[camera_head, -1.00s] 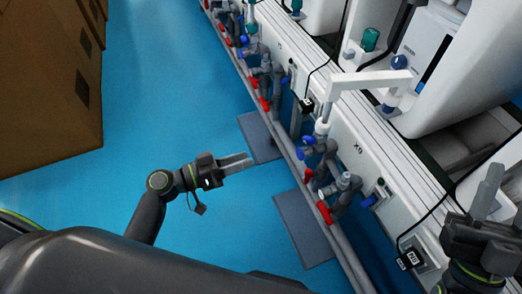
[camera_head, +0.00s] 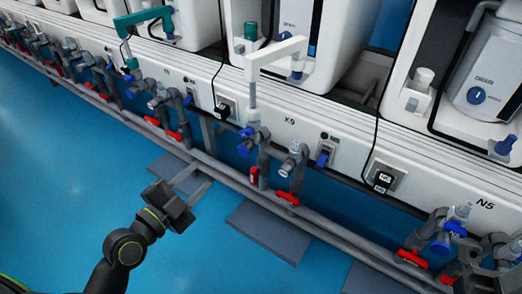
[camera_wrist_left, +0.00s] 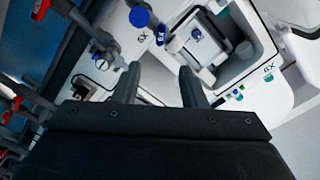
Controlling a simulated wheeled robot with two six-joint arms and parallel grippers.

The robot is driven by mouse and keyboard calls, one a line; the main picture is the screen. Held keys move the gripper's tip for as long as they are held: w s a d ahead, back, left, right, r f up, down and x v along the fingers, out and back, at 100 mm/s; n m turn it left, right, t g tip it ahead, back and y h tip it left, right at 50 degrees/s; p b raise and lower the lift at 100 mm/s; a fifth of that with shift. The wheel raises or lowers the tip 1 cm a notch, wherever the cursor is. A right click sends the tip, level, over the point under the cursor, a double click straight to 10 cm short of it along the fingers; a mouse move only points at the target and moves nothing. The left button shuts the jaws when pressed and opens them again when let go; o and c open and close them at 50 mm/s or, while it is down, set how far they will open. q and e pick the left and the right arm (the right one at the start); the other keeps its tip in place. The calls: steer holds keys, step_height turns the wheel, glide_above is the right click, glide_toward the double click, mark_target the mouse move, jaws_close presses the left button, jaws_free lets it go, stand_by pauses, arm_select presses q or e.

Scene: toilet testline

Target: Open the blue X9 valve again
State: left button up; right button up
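The X9 station on the white panel has a blue valve knob (camera_head: 246,132) on grey pipework, with another blue part (camera_head: 243,150) just below it. My left gripper (camera_head: 203,180) is left of and below this pipework, apart from it, with its fingers pointing towards the rail. In the left wrist view the gripper (camera_wrist_left: 155,82) is open, with nothing between its fingers. A round blue knob (camera_wrist_left: 140,17) shows upside down beyond the fingers, near an X9 label. My right gripper is not in view. Whether the valve is open or shut I cannot tell.
Red-handled valves (camera_head: 287,198) hang along the grey rail (camera_head: 225,175). A blue switch (camera_head: 323,158) and a black socket (camera_head: 383,178) with a cable sit on the panel. Grey plates (camera_head: 275,230) lie on the floor. The blue floor (camera_head: 60,190) at left is clear.

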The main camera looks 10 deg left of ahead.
arm_select(q)
glide_toward(243, 135)
steer(key=shift+m, duration=0.3)
steer(key=x, duration=0.9)
steer(key=shift+w+d, duration=0.1)
steer(key=shift+w, duration=0.1)
jaws_close()
